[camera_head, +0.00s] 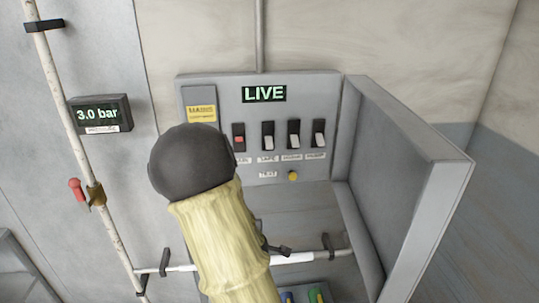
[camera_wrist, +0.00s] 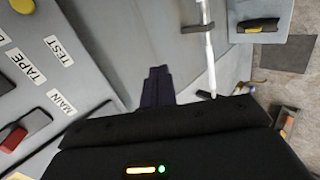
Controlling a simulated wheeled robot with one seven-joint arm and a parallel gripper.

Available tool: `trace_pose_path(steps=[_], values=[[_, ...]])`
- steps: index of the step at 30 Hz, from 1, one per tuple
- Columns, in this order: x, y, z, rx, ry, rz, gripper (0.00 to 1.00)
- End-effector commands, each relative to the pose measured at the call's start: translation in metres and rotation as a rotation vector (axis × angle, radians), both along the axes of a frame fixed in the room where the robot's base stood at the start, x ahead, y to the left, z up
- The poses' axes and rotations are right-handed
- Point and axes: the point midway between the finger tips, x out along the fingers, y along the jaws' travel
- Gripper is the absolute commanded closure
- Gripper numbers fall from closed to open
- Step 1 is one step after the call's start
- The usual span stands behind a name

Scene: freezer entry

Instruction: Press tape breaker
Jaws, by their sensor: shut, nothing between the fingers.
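In the head view the tape breaker (camera_head: 268,135) is the second rocker from the left, dark above and pale below, over a small label that looks like TAPE. It sits on the grey breaker panel (camera_head: 222,95) under a green LIVE display. The wrist view shows the TAPE label (camera_wrist: 28,67) at the left; the tape rocker itself is not clearly seen there. My gripper (camera_wrist: 157,72) is shut and empty, beside the panel face and apart from it, on the side below the labels. In the head view my arm hides most of the gripper.
The open panel door (camera_head: 405,170) stands out on the right. The main rocker (camera_head: 239,137) with red is left of the tape breaker; two more rockers are right. A yellow test button (camera_head: 293,176) sits below. A white pipe (camera_head: 295,258) crosses under the panel.

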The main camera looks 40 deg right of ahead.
Motion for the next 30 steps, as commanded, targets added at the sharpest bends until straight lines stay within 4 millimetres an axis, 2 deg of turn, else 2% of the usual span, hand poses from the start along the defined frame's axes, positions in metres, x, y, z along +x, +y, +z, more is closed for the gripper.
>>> trace_pose_path(steps=[1, 3, 7, 11, 15, 20, 30], values=[[0.002, -0.019, 0.005, -0.129, 0.016, 0.051, 1.0], [0.005, -0.041, 0.016, -0.32, 0.04, 0.132, 1.0], [0.008, -0.075, 0.045, -0.702, 0.113, 0.275, 1.0], [0.011, -0.093, 0.082, -1.102, 0.22, 0.412, 1.0], [0.015, -0.094, 0.116, -1.461, 0.326, 0.519, 1.0], [0.018, -0.09, 0.133, -1.642, 0.382, 0.566, 1.0], [0.019, -0.09, 0.134, -1.652, 0.383, 0.568, 1.0]])
